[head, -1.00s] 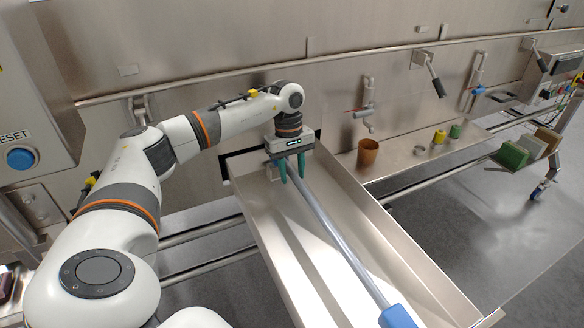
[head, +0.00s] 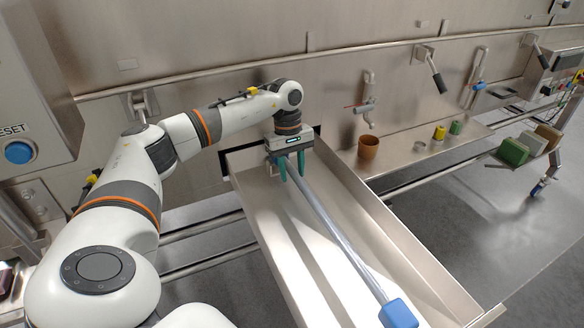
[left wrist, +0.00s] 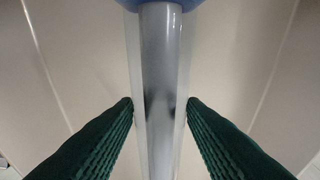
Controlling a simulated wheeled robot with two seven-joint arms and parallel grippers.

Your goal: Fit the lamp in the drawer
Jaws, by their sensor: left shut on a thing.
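The lamp is a long clear tube (head: 330,225) with a blue cap (head: 398,313) on its near end. My left gripper (head: 291,172), with green fingers, is shut around the tube near its far end. The tube (left wrist: 160,80) runs between the fingers in the left wrist view, with a blue cap (left wrist: 160,3) at the top edge. The drawer (head: 405,232) is a long metal tray, open and sticking out from the wall. The lamp lies lengthwise within its outline; I cannot tell whether it touches the floor. My right gripper is out of view.
A brown cup (head: 368,147) stands on a metal ledge to the right, with yellow (head: 439,133) and green (head: 456,128) small cylinders. Metal rails run under the drawer.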

